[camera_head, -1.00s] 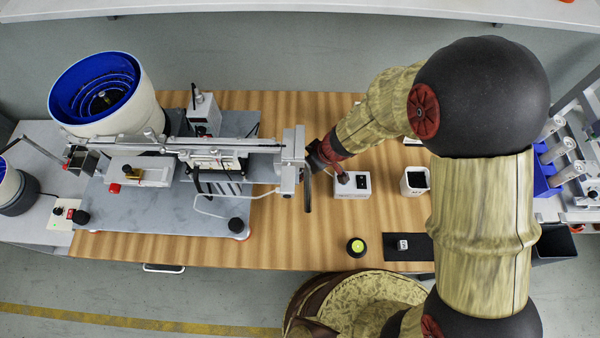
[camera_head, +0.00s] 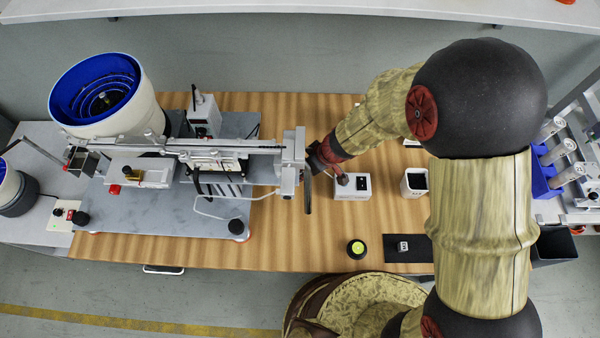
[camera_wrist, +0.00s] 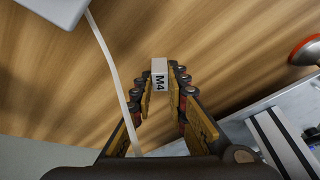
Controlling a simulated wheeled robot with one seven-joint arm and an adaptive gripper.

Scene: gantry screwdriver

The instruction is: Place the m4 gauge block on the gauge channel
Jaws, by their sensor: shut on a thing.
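My gripper (camera_wrist: 160,84) is shut on the m4 gauge block (camera_wrist: 158,76), a small pale block with dark "M4" lettering, held between the fingertips in the wrist view. The block is above the wooden tabletop, apart from it. In the head view my wrist is by the right end of the gantry machine (camera_head: 292,165); the fingers and held block are hidden or too small to make out there. Grey metal with dark lengthwise strips (camera_wrist: 285,140) shows at the lower right of the wrist view; I cannot tell whether it is the gauge channel.
Another small block (camera_head: 403,246) lies on a black mat (camera_head: 420,254), beside a round yellow-green-topped thing (camera_head: 356,248). A white switch box (camera_head: 352,187) and a white cup (camera_head: 414,183) stand right of the gantry. A blue-lined bowl feeder (camera_head: 103,95) stands left. A pale cable (camera_wrist: 110,60) crosses near my fingers.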

